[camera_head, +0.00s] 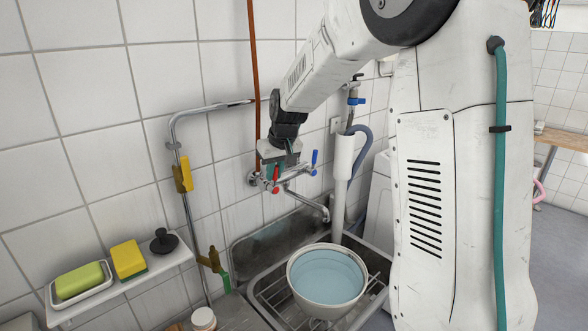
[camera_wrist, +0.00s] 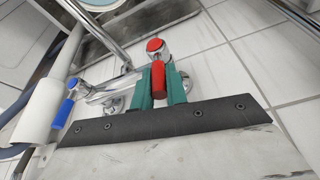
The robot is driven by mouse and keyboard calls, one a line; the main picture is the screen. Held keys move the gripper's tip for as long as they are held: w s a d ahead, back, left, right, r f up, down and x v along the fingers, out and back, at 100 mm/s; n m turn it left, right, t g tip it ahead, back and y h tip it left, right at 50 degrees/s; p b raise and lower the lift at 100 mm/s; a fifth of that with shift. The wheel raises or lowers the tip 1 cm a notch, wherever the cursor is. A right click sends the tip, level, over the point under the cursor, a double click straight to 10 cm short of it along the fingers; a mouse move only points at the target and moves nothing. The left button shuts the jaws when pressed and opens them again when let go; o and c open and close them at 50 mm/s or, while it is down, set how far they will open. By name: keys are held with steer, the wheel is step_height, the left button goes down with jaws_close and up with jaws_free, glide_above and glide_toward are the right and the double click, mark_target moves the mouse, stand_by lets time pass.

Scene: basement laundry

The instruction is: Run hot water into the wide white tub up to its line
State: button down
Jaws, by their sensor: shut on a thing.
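The wide white tub (camera_head: 296,290) stands on the rack in the steel sink, with pale blue water (camera_head: 328,275) high inside it. I cannot make out its line. The wall mixer tap has a red handle (camera_head: 275,185) and a blue handle (camera_head: 314,160). Its spout (camera_head: 325,213) hangs over the tub's back rim, and I see no clear stream from it. My gripper (camera_head: 274,175) is shut on the red handle. In the wrist view its green fingers (camera_wrist: 160,88) flank the red handle (camera_wrist: 158,78), with the blue handle (camera_wrist: 62,113) to the left.
A shelf (camera_head: 130,279) at left holds a green soap bar (camera_head: 79,280), a yellow sponge (camera_head: 128,259) and a black plug (camera_head: 163,241). A white jar (camera_head: 204,319) stands left of the sink. A white pipe (camera_head: 341,185) and grey hose rise behind the tub.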

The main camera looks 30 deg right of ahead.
steer(key=c, duration=1.4)
jaws_free()
steer(key=shift+d, duration=0.15)
steer(key=shift+r, duration=0.25)
steer(key=v, duration=0.7)
steer(key=shift+r, duration=0.15)
steer(key=shift+s, duration=0.1)
